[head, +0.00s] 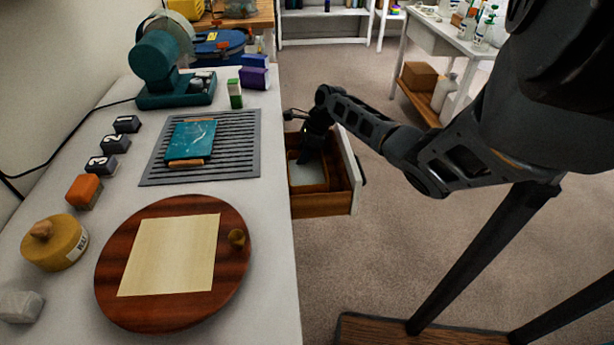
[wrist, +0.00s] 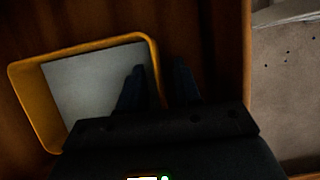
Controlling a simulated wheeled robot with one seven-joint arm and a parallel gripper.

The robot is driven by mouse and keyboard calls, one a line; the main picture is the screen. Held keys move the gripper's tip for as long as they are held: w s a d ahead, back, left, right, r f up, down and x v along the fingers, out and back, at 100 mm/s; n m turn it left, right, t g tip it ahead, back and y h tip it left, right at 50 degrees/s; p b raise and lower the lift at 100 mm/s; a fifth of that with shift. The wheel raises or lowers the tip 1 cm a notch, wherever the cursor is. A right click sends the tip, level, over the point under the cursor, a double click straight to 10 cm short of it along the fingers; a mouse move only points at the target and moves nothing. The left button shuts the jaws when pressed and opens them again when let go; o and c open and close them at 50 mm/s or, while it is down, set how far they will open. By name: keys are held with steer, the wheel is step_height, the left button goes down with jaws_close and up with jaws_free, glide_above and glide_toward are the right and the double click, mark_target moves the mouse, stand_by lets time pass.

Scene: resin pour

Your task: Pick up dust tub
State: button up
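The dust tub looks to be the yellow-walled open tub (wrist: 37,112) with a pale grey inside, though no label shows. It stands in the open drawer (head: 325,205), and its rim also shows in the head view (head: 310,189). My gripper (wrist: 158,82) reaches down into the drawer at the tub's right wall in the wrist view. Its two dark fingers are apart, one over the tub's inside and one outside the wall. I cannot tell whether they touch the wall. In the head view my gripper (head: 307,152) partly hides the tub.
The drawer walls stand close around the tub. The worktop beside it holds a slatted mat (head: 235,162) with a teal book-like item (head: 190,138), a round wooden board (head: 235,283) and a labelled yellow pot (head: 60,250). Open carpet lies right of the drawer.

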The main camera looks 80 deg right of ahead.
steer(key=shift+f, duration=0.1)
steer(key=shift+c, duration=0.2)
jaws_close()
stand_by(0.5)
